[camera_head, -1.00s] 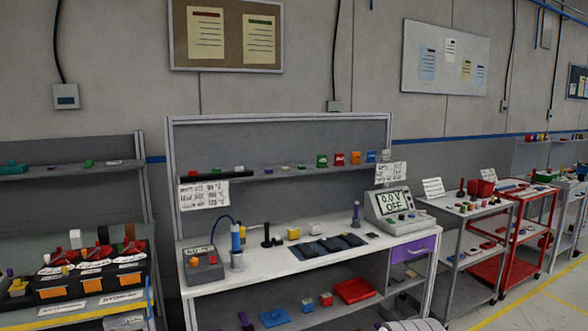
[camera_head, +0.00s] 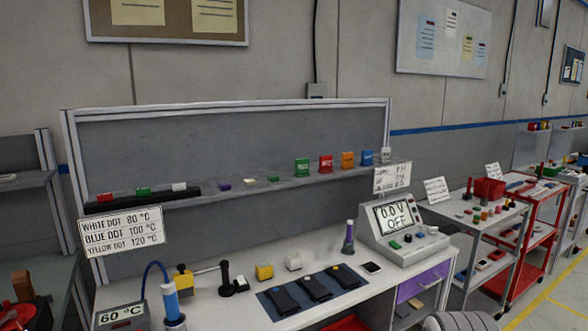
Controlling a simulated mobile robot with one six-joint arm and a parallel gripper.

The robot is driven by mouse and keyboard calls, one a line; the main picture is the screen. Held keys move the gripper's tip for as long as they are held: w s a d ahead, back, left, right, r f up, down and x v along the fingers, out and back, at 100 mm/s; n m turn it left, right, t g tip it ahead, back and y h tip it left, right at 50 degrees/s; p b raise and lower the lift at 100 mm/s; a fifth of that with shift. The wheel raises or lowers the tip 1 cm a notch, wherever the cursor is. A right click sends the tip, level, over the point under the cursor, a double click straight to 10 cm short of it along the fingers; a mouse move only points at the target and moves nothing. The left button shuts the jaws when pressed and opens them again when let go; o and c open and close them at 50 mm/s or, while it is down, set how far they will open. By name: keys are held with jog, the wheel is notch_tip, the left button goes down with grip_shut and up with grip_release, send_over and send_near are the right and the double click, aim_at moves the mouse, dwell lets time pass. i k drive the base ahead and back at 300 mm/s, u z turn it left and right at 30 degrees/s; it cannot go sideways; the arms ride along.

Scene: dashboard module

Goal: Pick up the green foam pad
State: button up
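Several green things stand on the shelf of the workbench. A small, low, flat green piece (camera_head: 274,178) lies on the shelf board beside a cream piece (camera_head: 250,182), and it looks most like a foam pad. Another green piece (camera_head: 143,191) sits on a long black holder at the shelf's left. A taller green box (camera_head: 302,167) stands right of the flat piece. I cannot tell for sure which one is the foam pad. My gripper is not in view; only a grey rounded part, likely of my arm, shows at the bottom edge.
A label card (camera_head: 121,232) hangs at the shelf's left front. Carts stand at the right.

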aim_at(274, 178)
jog(key=u, duration=0.2)
jog(key=i, duration=1.4)
jog(key=u, duration=0.5)
jog(key=k, duration=0.9)
jog(key=u, duration=0.15)
jog(key=i, duration=0.9)
jog(key=z, duration=0.1)
